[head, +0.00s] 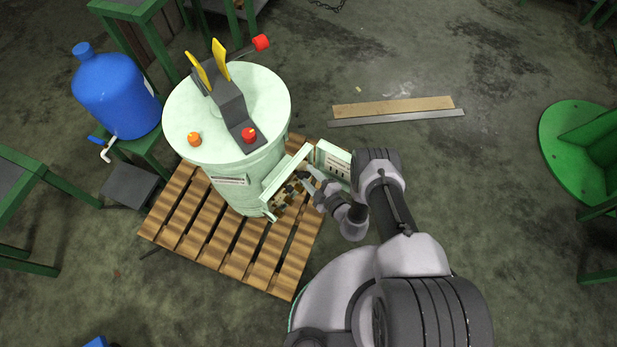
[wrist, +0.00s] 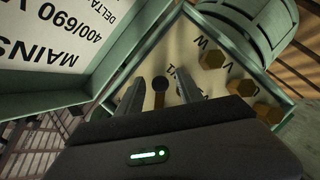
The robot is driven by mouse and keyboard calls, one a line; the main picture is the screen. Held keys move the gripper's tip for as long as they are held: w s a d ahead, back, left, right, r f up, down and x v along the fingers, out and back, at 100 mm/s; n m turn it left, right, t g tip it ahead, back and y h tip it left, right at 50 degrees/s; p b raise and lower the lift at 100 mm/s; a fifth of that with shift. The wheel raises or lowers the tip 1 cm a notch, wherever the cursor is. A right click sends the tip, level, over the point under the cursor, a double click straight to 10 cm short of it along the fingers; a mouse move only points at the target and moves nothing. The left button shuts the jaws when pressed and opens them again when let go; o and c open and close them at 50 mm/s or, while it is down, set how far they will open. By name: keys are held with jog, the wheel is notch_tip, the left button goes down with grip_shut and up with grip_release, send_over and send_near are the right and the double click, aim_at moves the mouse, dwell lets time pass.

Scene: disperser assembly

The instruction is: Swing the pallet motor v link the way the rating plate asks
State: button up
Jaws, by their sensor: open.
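The pale green motor drum (head: 228,120) stands on a wooden pallet, with an open terminal box (head: 286,180) on its side. In the wrist view the cream terminal board (wrist: 186,55) carries brass hex terminals (wrist: 240,87) beside the letters W, V and U. The rating plate (wrist: 60,45) is on the open lid; "MAINS", "400/690 V" and "DELTA" show, the rest is cut off. My gripper (head: 314,180) is open at the box.
The open lid (head: 333,160) stands close to my gripper's right. The slatted pallet (head: 205,232) lies below. A blue jug (head: 115,95) sits on a green stand at left. Two strips (head: 395,107) lie on the floor; the floor around them is mostly clear.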

jog(key=shift+w+a, duration=0.2)
jog(key=shift+w, duration=0.05)
grip_shut()
dwell(1.4)
